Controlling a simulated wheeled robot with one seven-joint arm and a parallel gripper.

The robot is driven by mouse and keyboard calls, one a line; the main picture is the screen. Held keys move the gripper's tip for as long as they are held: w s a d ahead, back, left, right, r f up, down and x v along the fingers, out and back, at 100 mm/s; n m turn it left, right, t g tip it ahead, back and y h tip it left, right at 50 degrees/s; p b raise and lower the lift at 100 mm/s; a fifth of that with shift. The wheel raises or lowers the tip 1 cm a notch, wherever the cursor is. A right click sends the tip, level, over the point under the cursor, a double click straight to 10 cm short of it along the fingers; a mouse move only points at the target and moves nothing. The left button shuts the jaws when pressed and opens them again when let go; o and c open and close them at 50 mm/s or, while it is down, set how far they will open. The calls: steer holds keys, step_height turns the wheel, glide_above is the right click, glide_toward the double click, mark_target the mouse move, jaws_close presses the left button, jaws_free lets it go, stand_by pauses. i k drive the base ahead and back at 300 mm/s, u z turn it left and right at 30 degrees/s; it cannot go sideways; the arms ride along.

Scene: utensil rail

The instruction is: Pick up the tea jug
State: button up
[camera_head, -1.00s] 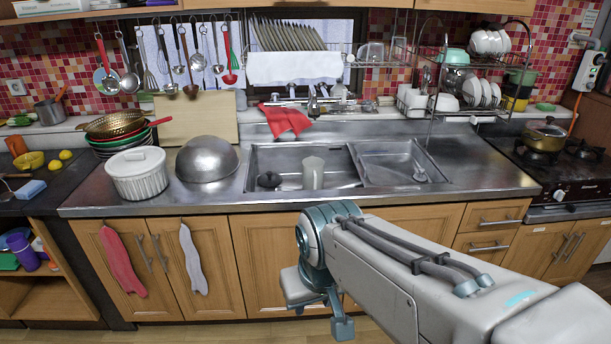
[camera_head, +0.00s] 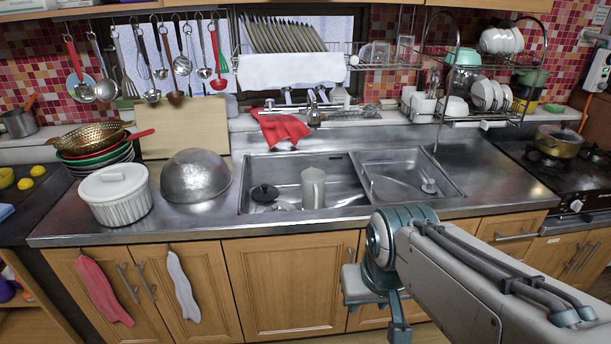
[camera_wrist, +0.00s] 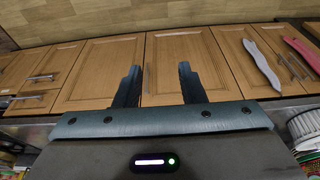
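A pale grey, translucent-looking jug (camera_head: 313,187), which I take as the tea jug, stands upright in the left basin of the steel sink (camera_head: 345,203). A round black lid-like item (camera_head: 265,193) lies to its left in the same basin. My gripper (camera_wrist: 158,82) is open in the wrist view, its two dark fingers apart with nothing between them. It faces the wooden cabinet doors (camera_wrist: 182,62), and the jug is not in that view. In the head view my arm is in front of the counter, right of and below the jug, not touching it.
A white ribbed pot (camera_head: 115,195) and an upturned metal bowl (camera_head: 196,175) stand left of the sink. A red cloth (camera_head: 281,128) lies behind it. The counter right of the sink is mostly clear.

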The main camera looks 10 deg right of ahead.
mark_target(313, 179)
steer(key=i, duration=1.3)
